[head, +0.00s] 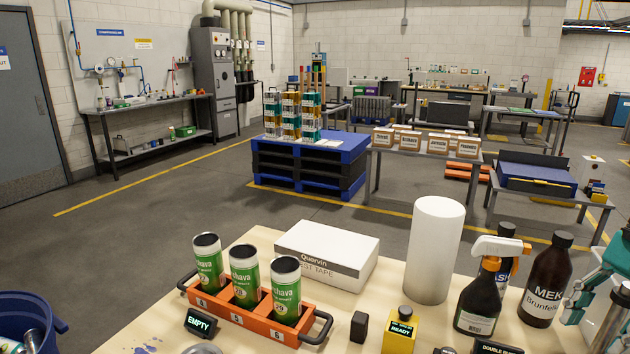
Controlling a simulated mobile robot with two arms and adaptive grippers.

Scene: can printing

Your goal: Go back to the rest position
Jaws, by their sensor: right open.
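My right gripper (591,312) shows only in part at the right edge, above the front table, with teal links and grey parts. It is open, and I see nothing held in it. The picture edge cuts off the rest of it. My left gripper is not in view. Three green and white cans (244,278) stand upright in an orange rack (236,318) with black handles and numbered slots at the front left.
On the front table (400,318) stand a white box (327,254), a white cylinder (434,250), a spray bottle (480,296), a brown MEK bottle (547,280) and a yellow READY device (401,332). A blue bin (28,306) is at lower left. Open floor lies beyond.

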